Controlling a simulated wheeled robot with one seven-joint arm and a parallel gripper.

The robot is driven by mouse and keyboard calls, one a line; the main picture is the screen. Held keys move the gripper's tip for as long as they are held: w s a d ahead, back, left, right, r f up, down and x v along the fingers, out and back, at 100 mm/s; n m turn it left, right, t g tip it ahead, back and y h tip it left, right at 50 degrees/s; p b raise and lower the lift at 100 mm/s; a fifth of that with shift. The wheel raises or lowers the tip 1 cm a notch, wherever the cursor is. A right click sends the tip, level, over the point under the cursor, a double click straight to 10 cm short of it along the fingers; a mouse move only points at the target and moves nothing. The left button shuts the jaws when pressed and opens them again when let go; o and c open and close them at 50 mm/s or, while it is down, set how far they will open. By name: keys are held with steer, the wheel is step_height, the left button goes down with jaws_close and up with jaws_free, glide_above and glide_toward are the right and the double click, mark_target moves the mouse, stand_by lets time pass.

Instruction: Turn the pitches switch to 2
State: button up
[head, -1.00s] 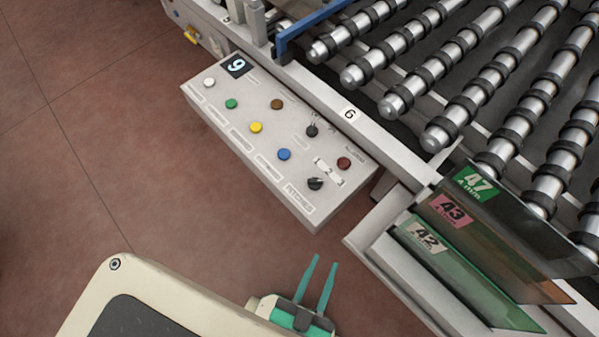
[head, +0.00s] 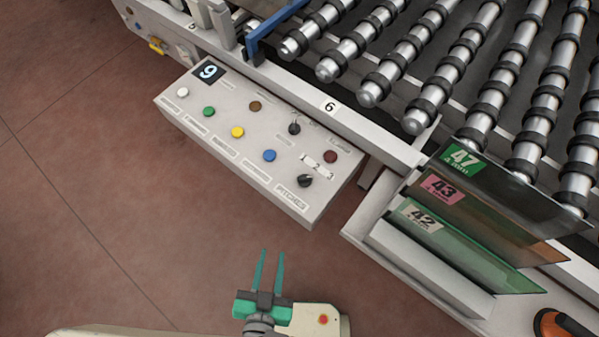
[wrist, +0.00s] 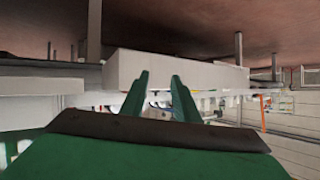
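The pitches switch (head: 305,180) is a black rotary knob at the lower right corner of the control box (head: 180,104), next to the PITCHES label (head: 291,196). A scale marked 1, 2, 3 (head: 317,164) lies just above it. I cannot tell which number the knob points at. My gripper (head: 268,252) has two green fingers, apart and empty, below the box in the head view, not touching it. In the wrist view the open fingers (wrist: 158,82) point at a pale box-shaped front; the knob does not show there.
White, green, yellow, blue, brown and dark red buttons and another black knob (head: 294,128) share the panel. Glass sheets (head: 470,220) stand in a rack at the right. Conveyor rollers (head: 400,70) lie behind. The reddish floor (head: 120,230) left of the box is clear.

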steer(key=w+a+f+m+g+h, duration=0.1)
steer(key=w+a+f+m+g, duration=0.2)
steer(key=w+a, duration=0.45)
steer(key=w+a+r+m+g, duration=0.3)
steer(key=w, duration=0.4)
steer(key=m+g+h, duration=0.3)
steer(key=m+g, duration=0.3)
steer(key=m, duration=0.2)
glide_toward(304, 177)
steer(key=x, duration=0.8)
steer(key=shift+c, duration=0.3)
jaws_close()
